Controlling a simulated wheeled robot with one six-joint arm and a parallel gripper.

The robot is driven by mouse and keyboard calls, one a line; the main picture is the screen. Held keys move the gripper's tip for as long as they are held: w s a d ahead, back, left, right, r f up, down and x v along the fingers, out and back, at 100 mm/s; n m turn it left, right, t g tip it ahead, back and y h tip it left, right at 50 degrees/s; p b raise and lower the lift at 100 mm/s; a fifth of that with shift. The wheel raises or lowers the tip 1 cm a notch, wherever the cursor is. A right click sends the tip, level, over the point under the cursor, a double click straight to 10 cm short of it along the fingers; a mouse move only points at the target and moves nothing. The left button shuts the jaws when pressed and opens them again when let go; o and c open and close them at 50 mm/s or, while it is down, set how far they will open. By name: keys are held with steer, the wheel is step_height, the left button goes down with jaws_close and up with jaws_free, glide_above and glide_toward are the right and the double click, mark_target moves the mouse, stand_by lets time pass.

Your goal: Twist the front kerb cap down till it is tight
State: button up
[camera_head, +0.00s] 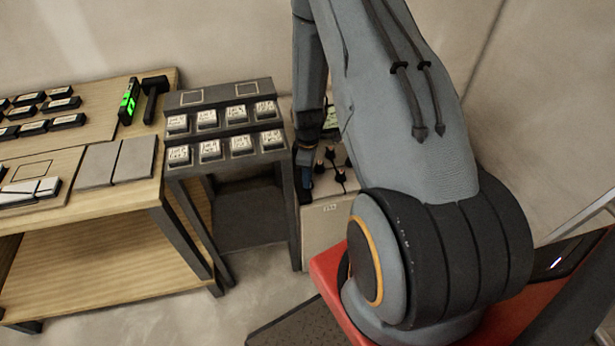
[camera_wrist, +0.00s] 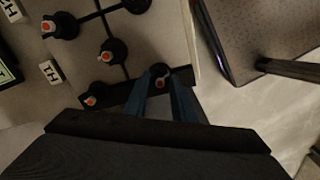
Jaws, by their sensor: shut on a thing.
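In the wrist view a dark kerb strip (camera_wrist: 122,92) runs along the edge of a grey tiled block. A black kerb cap (camera_wrist: 160,69) with an orange and white top sits at its right part. My gripper (camera_wrist: 161,80) has its two blue fingers on either side of this cap and is shut on it. Another black cap (camera_wrist: 97,94) stands at the strip's left part, apart from the fingers. In the head view my gripper (camera_head: 306,179) is low beside the black caps, and my arm partly covers the block. How tight the held cap is cannot be told.
More black caps (camera_wrist: 112,50) stand on the tile joints close by, another (camera_wrist: 61,25) farther left. In the head view a dark rack (camera_head: 226,118) of white-topped blocks and a wooden bench (camera_head: 85,250) stand left.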

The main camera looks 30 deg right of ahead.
steer(key=shift+m, duration=0.6)
steer(key=o, duration=1)
steer(key=shift+o, duration=0.2)
steer(key=shift+r, duration=0.1)
steer(key=shift+r+b, duration=0.7)
steer(key=shift+r, duration=3.15)
